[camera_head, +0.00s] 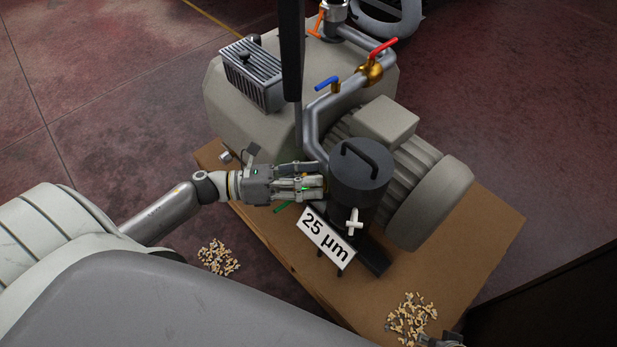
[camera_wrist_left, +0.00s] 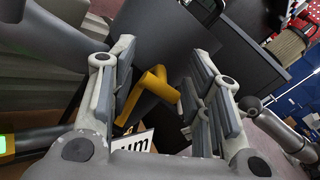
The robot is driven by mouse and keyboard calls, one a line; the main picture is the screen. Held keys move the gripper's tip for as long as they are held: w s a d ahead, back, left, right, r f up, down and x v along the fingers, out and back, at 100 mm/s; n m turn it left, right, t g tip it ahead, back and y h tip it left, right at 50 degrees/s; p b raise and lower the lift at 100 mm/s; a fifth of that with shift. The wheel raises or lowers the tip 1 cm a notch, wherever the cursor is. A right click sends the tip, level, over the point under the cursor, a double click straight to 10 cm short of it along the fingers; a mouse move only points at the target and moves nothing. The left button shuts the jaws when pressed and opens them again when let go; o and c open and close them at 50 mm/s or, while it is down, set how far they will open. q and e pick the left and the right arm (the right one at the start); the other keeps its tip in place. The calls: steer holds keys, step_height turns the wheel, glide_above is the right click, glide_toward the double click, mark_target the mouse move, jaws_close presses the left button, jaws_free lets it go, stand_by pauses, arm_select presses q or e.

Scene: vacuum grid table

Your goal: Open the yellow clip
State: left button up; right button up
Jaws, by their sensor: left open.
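The yellow clip (camera_wrist_left: 152,94) shows in the left wrist view as a bent lever on the side of a dark cylindrical canister (camera_wrist_left: 165,42). In the head view the canister (camera_head: 362,178) has a black lid handle, and the yellow clip is hidden. My left gripper (camera_head: 322,186) is beside the canister's left side. In the left wrist view its fingers (camera_wrist_left: 168,75) are open on either side of the clip, with gaps visible. A dark gripper-like part, likely my right gripper (camera_head: 440,340), shows only partly at the bottom edge of the head view.
A white clip (camera_head: 354,222) is on the canister's front. A "25 µm" sign (camera_head: 326,238) stands just below. Grey pipes with a blue handle (camera_head: 327,83) and a red handle (camera_head: 382,48) rise behind. A ribbed motor (camera_head: 425,190) is right. Small beige pieces (camera_head: 410,318) lie on the board.

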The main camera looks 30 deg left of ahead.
arm_select(q)
steer(key=c, duration=1)
